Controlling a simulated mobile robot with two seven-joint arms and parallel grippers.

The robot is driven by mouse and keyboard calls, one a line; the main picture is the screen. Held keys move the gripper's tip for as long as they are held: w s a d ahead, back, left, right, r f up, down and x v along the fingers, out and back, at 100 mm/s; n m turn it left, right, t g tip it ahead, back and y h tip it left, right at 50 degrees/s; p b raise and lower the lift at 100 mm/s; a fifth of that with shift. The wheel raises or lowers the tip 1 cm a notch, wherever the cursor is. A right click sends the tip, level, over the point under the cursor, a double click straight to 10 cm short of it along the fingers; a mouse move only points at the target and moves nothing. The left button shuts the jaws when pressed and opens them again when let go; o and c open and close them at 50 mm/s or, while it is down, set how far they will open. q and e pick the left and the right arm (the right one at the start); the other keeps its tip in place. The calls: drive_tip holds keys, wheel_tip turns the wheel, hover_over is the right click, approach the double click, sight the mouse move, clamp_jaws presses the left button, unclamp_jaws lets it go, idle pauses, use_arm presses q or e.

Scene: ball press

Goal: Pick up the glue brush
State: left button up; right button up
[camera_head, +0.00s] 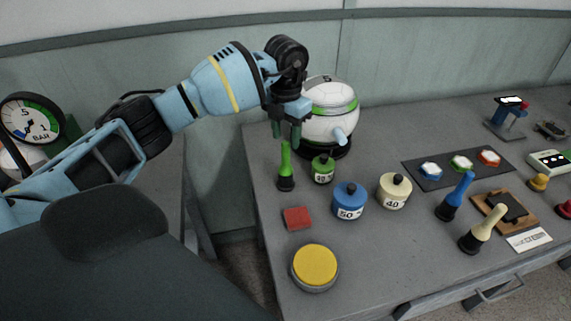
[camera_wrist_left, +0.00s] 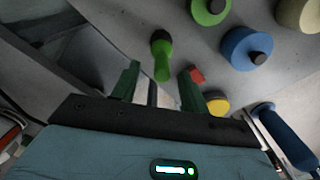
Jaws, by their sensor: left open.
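A green-handled brush (camera_head: 286,165) with a black base stands upright near the desk's left edge. It also shows in the left wrist view (camera_wrist_left: 161,62), between and beyond my fingertips. A blue-handled one (camera_head: 456,196) and a cream-handled one (camera_head: 485,228) of the same shape stand tilted to the right. I cannot tell from looks which is the glue brush. My right gripper is not in view.
A green pot (camera_head: 322,169), a blue pot (camera_head: 350,201) and a cream pot (camera_head: 395,190) stand right of the green brush. A white round machine (camera_head: 330,112) stands close behind the gripper. A red block (camera_head: 297,218) and yellow round button (camera_head: 315,265) lie in front.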

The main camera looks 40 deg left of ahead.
sight(286, 142)
use_arm(q)
drive_tip(key=shift+s+d+f, duration=0.1)
drive_tip(key=shift+s+f, duration=0.05)
drive_tip(key=shift+f, duration=1)
drive_tip(key=shift+s+d+f, duration=0.1)
drive_tip(key=shift+f, duration=1.05)
clamp_jaws()
drive_tip(key=shift+r, duration=0.15)
